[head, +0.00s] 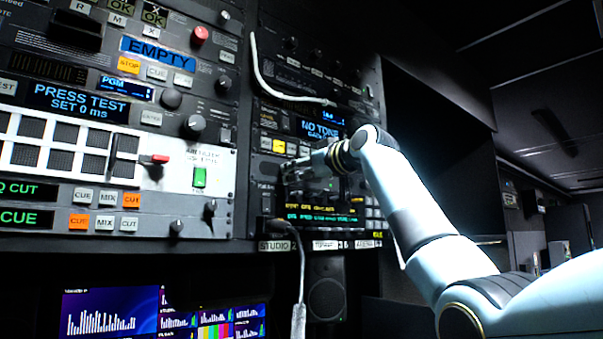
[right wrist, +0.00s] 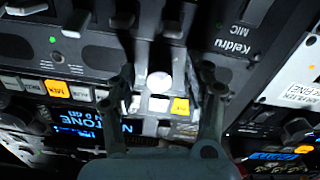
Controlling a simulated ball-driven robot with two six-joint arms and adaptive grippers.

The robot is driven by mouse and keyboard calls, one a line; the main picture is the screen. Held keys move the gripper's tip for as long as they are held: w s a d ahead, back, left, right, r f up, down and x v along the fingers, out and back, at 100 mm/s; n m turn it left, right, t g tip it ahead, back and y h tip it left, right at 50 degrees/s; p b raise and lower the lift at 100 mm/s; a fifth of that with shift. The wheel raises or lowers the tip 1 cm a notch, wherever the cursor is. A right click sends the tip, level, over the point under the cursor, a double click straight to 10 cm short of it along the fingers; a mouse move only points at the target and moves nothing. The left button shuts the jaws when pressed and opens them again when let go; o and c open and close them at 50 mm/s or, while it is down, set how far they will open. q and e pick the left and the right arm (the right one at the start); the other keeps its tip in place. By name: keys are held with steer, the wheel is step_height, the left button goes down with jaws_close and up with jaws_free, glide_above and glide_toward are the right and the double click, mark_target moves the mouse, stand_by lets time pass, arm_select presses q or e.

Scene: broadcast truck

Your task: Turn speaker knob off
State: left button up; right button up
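My right arm comes in from the right in the head view, and its gripper (head: 300,178) is at the front of the right-hand equipment rack. In the right wrist view the two fingers of the right gripper (right wrist: 166,78) are spread apart. A pale round knob (right wrist: 158,82) shows between them, with gaps on both sides. I cannot read a label that marks it as the speaker knob. In the head view the gripper and wrist hide that part of the panel. A dark round speaker (head: 326,299) shows below the rack. My left gripper is not in view.
The NO TONE display (head: 320,128) and lit buttons are close above the gripper. A pale cable (head: 270,85) hangs across the upper panel, and another cable (head: 301,265) hangs below. The left rack (head: 200,165) is crowded with buttons and knobs. Monitors (head: 110,312) are below.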

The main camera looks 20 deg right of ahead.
steer(key=shift+r, duration=0.1)
steer(key=v, duration=1.2)
